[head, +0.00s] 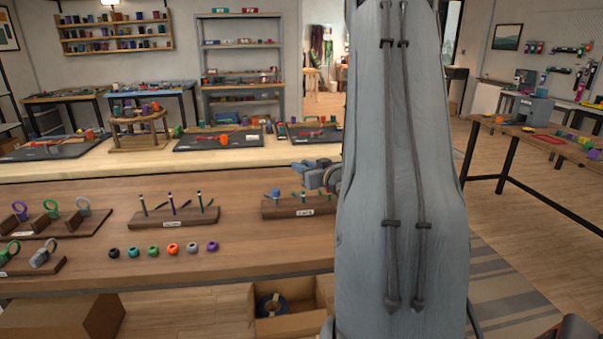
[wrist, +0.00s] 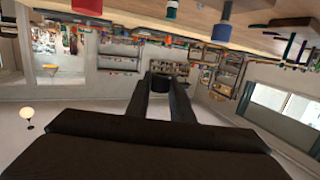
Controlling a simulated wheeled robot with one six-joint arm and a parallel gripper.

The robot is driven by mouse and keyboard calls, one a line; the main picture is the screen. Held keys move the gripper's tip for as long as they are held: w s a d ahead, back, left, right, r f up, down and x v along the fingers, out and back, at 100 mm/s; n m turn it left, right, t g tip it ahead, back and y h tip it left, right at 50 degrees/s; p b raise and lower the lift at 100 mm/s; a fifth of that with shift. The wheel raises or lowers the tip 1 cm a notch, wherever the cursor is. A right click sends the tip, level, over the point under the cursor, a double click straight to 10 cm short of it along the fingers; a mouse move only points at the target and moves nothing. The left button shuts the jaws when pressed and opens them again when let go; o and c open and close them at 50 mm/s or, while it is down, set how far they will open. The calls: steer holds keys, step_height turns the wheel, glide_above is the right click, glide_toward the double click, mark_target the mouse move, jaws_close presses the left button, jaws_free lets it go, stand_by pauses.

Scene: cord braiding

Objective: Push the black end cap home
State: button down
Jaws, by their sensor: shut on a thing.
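In the wrist view, which looks upside down, my gripper (wrist: 161,84) is shut on a small dark piece, taken as the black end cap (wrist: 161,83), between its fingertips. The piece is small and its seating is unclear. In the head view my arm link hides my gripper. A wooden block (head: 270,208) with upright cords stands left of my arm, one cord topped by a blue cap (head: 276,192); its right end is hidden. The blue cap also shows in the wrist view (wrist: 222,30). No cord shows touching the held piece.
Another wooden block (head: 174,217) holds three upright cords. A row of small coloured rings, including a black one (head: 114,253), lies on the bench (head: 265,250) in front. Ring stands (head: 50,221) are at left. A blue-grey device (head: 318,175) sits beside my arm. An open cardboard box (head: 290,325) is below.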

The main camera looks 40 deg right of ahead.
mark_target(303, 191)
steer(key=shift+f+b, duration=2.45)
steer(key=shift+f, duration=1.05)
steer(key=shift+s+h, duration=0.15)
steer(key=shift+h, duration=0.15)
steer(key=c, duration=2.2)
jaws_free()
jaws_close()
steer(key=shift+f+b, duration=0.4)
steer(key=shift+f, duration=0.45)
